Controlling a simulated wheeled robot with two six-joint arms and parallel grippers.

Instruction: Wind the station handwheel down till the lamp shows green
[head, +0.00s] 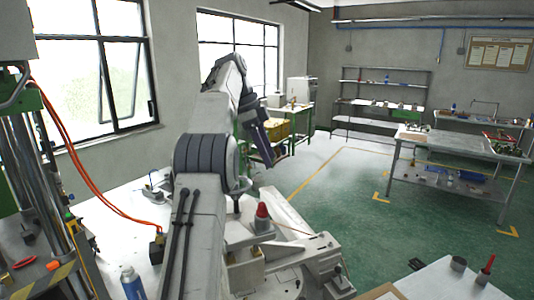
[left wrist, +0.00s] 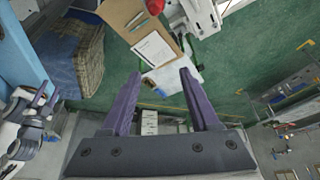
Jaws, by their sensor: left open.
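My left arm rises through the middle of the head view. Its gripper (head: 268,150) hangs in the air, with purple fingers pointing down. In the left wrist view the two fingers (left wrist: 160,74) stand apart with nothing between them. I cannot make out the station handwheel in either view. A red-topped, cone-like part (head: 262,216) stands on a grey machine (head: 297,257) below the gripper; I cannot tell whether it is the lamp. No green light shows clearly.
A press with steel columns (head: 60,185) and orange hoses stands at left. A blue-and-white bottle (head: 132,284) stands near the front. A workbench (head: 460,150) stands at right. The green floor (head: 345,225) between is clear. The wrist view shows a cardboard-brown board with paper (left wrist: 153,49).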

